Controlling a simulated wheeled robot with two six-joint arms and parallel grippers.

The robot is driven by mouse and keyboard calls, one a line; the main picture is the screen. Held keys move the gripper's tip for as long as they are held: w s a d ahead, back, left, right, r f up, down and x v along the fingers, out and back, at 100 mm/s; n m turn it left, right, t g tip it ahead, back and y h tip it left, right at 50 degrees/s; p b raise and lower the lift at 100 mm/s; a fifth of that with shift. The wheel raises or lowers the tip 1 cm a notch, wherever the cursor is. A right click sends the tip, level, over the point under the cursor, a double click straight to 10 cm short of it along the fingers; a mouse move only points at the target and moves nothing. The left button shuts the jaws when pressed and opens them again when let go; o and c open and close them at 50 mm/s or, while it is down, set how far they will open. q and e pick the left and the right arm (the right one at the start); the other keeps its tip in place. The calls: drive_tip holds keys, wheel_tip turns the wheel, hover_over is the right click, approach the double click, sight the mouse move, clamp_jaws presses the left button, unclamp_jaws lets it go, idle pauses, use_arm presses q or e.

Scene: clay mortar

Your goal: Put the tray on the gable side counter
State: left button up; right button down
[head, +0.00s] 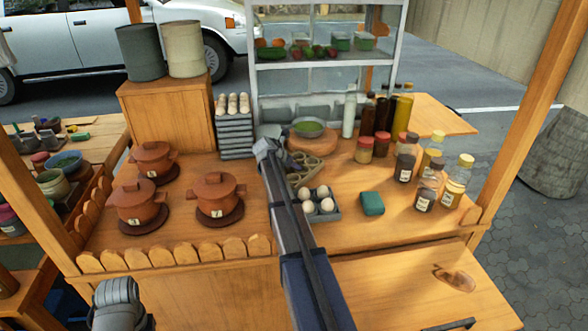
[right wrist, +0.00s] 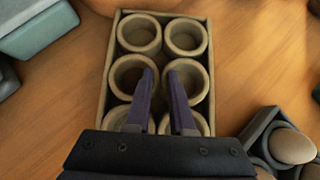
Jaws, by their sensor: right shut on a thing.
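A wooden tray with round ring-shaped holders (head: 306,172) lies on the counter in the head view, partly hidden by my right arm. In the right wrist view the tray (right wrist: 123,62) fills the middle, its rings in two columns, with no contents visible. My right gripper (right wrist: 165,78) reaches over the tray, its two dark fingers close together among the rings. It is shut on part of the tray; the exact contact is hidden. The tray appears to rest on the counter. In the head view my right gripper (head: 268,148) is seen from behind.
A dark egg tray (head: 327,214) is close beside the tray. A green box (head: 372,204), jars and bottles (head: 404,165) stand to the right. Lidded clay pots (head: 216,196) and stacked grey trays (head: 235,137) are left. A glass case (head: 325,75) stands behind. The lower right wooden surface (head: 385,280) is mostly clear.

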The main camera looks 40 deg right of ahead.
drive_tip(key=shift+f, duration=0.2)
drive_tip(key=c, duration=0.8)
unclamp_jaws()
drive_tip(key=shift+o, duration=0.2)
drive_tip(key=shift+r, duration=0.1)
drive_tip(key=shift+r, duration=0.15)
drive_tip(key=p+v, duration=0.8)
drive_tip(key=v, duration=0.3)
drive_tip(key=shift+s+a+r, duration=0.15)
drive_tip(key=shift+a+r, duration=0.2)
drive_tip(key=shift+p, duration=0.35)
